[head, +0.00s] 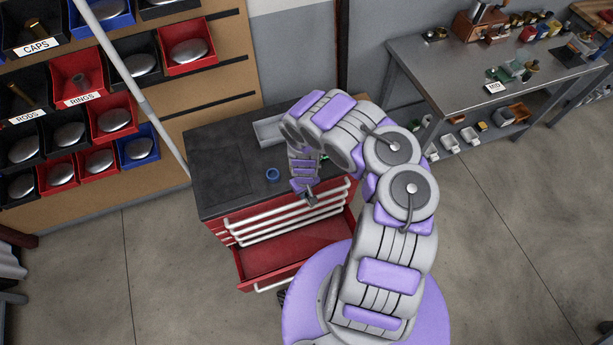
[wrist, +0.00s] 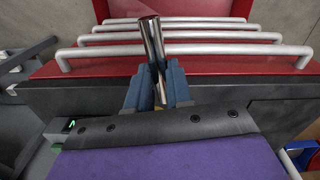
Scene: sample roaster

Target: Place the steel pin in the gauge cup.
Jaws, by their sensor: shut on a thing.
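The steel pin (wrist: 152,40) is a shiny cylinder, held between the two blue-grey fingers of my gripper (wrist: 157,75) in the wrist view. It leans slightly left there, and its lower part is partly hidden by the fingers. In the head view my gripper (head: 311,199) hangs at the front edge of the tool cabinet's top; I cannot make out the pin there. A small round blue cup (head: 273,175), which looks like the gauge cup, stands on the cabinet top, left of and apart from my gripper.
The red tool cabinet (head: 225,228) has a dark top and a lower drawer (head: 280,255) pulled open. A grey tray (head: 268,131) lies at the back of the top. A bin rack stands left, a steel bench (head: 450,75) right. The top's left side is clear.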

